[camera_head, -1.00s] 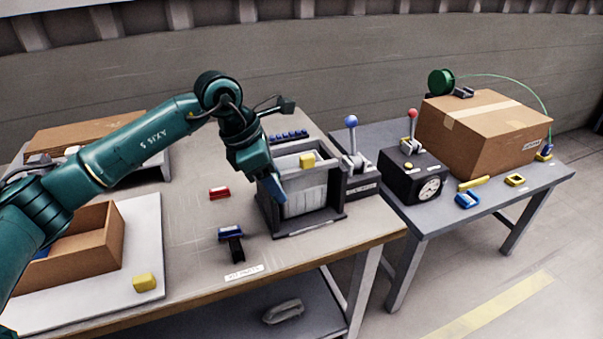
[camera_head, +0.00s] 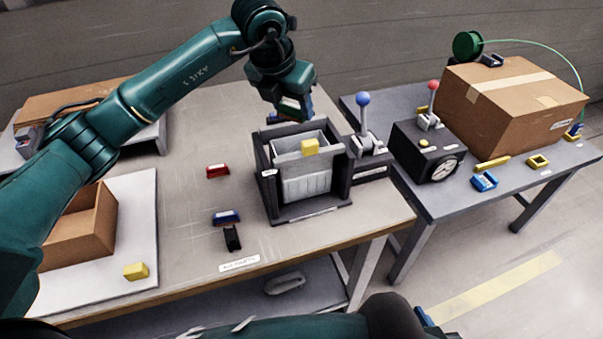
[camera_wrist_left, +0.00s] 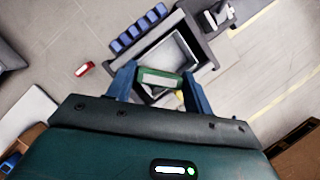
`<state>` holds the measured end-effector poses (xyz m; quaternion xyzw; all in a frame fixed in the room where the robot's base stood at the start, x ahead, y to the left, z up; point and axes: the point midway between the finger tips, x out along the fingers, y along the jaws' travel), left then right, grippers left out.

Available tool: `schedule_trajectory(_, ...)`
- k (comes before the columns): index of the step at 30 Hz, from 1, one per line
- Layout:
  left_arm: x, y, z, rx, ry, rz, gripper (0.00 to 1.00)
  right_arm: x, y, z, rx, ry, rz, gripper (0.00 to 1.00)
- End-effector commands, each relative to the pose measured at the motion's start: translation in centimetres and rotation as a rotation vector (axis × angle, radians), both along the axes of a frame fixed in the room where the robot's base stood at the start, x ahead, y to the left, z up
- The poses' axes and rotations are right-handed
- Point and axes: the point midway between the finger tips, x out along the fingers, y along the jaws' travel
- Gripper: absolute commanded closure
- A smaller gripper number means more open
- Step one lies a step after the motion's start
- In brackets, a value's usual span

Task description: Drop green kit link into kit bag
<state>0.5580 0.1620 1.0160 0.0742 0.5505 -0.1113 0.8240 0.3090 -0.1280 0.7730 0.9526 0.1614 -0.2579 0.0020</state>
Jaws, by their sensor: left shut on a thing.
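My left gripper (camera_head: 291,112) is shut on the green kit link (camera_wrist_left: 160,79), which shows green and pale between the two blue fingers (camera_wrist_left: 158,88) in the left wrist view. In the head view the gripper hangs above the rear of the dark holder, and the link is mostly hidden. The kit bag (camera_head: 307,186) is a grey open-topped bag upright in that holder. A yellow block (camera_head: 310,146) shows at its opening. In the wrist view the link overlaps the bag's opening (camera_wrist_left: 178,52). A teal arm crosses the bottom of the head view; its fingers are not clear.
A lever with a blue knob (camera_head: 363,99) stands right of the holder. Red (camera_head: 217,171), blue (camera_head: 227,216) and black (camera_head: 232,238) parts lie left of it. A cardboard tray (camera_head: 100,225) and a yellow block (camera_head: 136,271) sit at left. A large carton (camera_head: 510,115) is on the right table.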

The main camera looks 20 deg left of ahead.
Motion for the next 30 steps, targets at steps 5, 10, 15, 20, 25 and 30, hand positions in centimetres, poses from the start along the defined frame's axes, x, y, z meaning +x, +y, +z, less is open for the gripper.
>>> schedule_trajectory(5,0.0,0.0,-2.4,0.001,0.001,-0.001,0.7,0.1,0.1,-1.0,0.028,-0.002,-0.008,0.64)
schedule_trajectory(10,0.0,0.0,-3.0,0.001,0.0,-0.002,0.7,0.1,0.2,-1.0,0.037,-0.004,-0.012,0.64)
schedule_trajectory(15,0.0,0.0,-3.0,0.001,0.0,-0.002,0.7,0.2,0.2,-0.9,0.039,-0.004,-0.012,0.64)
schedule_trajectory(20,0.0,0.0,-3.0,0.001,0.0,-0.002,0.39,0.2,0.1,-0.9,0.039,-0.004,-0.012,0.64)
schedule_trajectory(25,0.0,0.0,-3.0,0.001,0.0,-0.002,0.25,0.2,0.1,-0.9,0.039,-0.004,-0.012,0.64)
schedule_trajectory(30,0.0,0.0,-3.0,0.001,0.0,-0.002,0.23,0.1,0.1,-0.9,0.039,-0.004,-0.012,0.64)
